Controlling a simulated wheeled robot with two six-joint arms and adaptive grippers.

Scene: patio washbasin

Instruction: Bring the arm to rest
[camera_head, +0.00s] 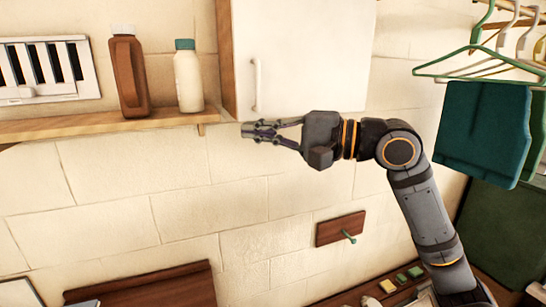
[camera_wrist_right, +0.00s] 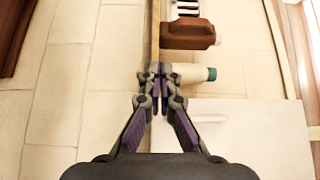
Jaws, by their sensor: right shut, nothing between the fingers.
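My right gripper (camera_head: 246,130) is shut and empty, in front of the tiled wall. It points left in the head view, just below the white cabinet (camera_head: 285,60) and near the right end of the wooden shelf (camera_head: 90,128). In the right wrist view the shut fingertips (camera_wrist_right: 157,68) overlap the edge of the shelf (camera_wrist_right: 155,25). I cannot tell how far they are from it. My right arm reaches up from the lower right. My left gripper is not in view.
A brown bottle (camera_head: 128,78) and a white bottle with a teal cap (camera_head: 188,80) stand on the shelf. Green hangers (camera_head: 480,65) with a teal cloth (camera_head: 485,130) hang at the right. A wooden plaque with a green hook (camera_head: 341,229) is on the wall below.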

